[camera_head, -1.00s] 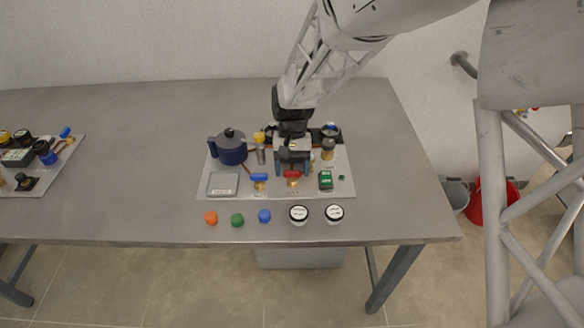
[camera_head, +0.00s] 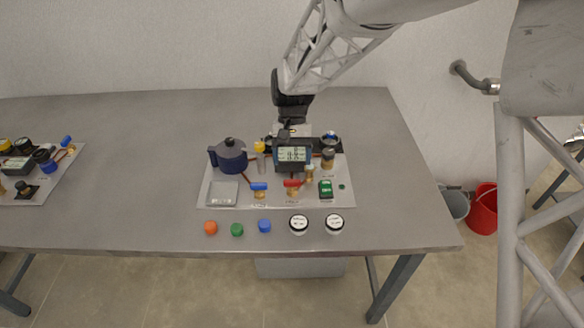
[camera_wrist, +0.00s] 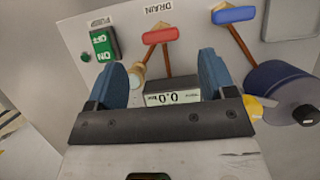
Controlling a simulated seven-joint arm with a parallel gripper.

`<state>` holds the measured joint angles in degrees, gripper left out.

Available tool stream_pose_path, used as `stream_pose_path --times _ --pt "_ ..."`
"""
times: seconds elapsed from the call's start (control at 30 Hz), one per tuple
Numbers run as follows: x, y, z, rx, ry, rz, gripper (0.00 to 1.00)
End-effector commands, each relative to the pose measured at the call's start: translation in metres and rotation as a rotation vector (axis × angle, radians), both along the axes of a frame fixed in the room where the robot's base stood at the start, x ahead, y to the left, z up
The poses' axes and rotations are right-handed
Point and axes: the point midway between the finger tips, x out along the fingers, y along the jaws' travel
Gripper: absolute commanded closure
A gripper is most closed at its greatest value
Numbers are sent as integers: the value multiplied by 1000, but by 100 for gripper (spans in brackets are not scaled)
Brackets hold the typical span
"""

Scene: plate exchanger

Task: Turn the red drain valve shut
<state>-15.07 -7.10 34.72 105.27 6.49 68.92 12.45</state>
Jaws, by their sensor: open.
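The red drain valve handle (camera_head: 291,183) sits near the front of the grey panel (camera_head: 228,172), right of the blue handle (camera_head: 259,186). In the wrist view the red handle (camera_wrist: 160,35) lies left to right, crosswise to the copper pipe (camera_wrist: 165,60), beside the "DRAIN" label. My gripper (camera_wrist: 162,80) is open and empty. Its blue fingers stand apart, with the handle beyond their tips and not between them. In the head view my gripper is behind the digital display (camera_head: 293,154), which partly hides it. The display reads 0.0.
A green ON/OFF switch (camera_head: 326,188) is right of the valve. A dark blue pot (camera_head: 229,155) and a grey plate (camera_head: 222,193) are at left. Caps, including an orange one (camera_head: 210,228), line the front.

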Motion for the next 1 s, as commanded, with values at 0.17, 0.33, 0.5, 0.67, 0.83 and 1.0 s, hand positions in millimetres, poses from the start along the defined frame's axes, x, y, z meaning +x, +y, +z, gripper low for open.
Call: stream_pose_path --times 0.17,0.33,0.5,0.67,0.83,1.0 --pt "6 0 13 0 -1 0 23" --pt "7 0 16 0 0 0 23" --pt "7 0 16 0 0 0 23" --pt "7 0 16 0 0 0 23" --pt "5 -2 18 1 -4 0 23" --pt "-2 -12 31 6 -31 -3 23"
